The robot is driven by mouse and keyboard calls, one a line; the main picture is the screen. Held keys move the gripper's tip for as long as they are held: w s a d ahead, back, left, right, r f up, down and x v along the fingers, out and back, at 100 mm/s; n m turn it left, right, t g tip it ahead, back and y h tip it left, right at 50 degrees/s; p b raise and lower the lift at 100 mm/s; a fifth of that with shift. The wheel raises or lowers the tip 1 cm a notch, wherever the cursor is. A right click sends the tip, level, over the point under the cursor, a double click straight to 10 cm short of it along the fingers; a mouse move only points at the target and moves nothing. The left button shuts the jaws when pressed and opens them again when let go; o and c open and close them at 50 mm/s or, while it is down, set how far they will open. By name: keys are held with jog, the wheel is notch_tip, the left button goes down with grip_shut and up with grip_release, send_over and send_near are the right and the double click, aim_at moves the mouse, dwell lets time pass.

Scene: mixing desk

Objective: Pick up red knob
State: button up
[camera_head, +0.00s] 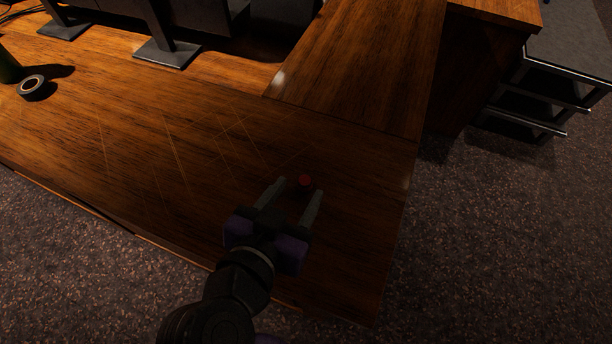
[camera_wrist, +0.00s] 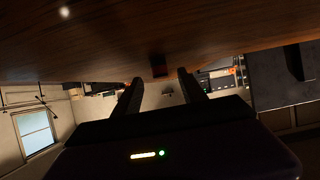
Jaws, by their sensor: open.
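The red knob (camera_head: 305,181) is a small red piece on the dark wooden desk (camera_head: 180,150), near its right front corner. My gripper (camera_head: 299,186) is open, with its two fingers pointing toward the knob. In the head view the knob lies near the fingertips, between their lines and a little beyond them. In the wrist view, which looks upside down, the dark red knob (camera_wrist: 159,68) shows between and ahead of the two fingers (camera_wrist: 159,78), against the wood. The fingers do not appear to touch it.
Black stands (camera_head: 165,53) stand at the back of the desk. The desk around the knob is clear.

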aim_at(303, 184)
jog(key=shift+p+x, duration=0.5)
jog(key=shift+x, duration=1.8)
grip_shut()
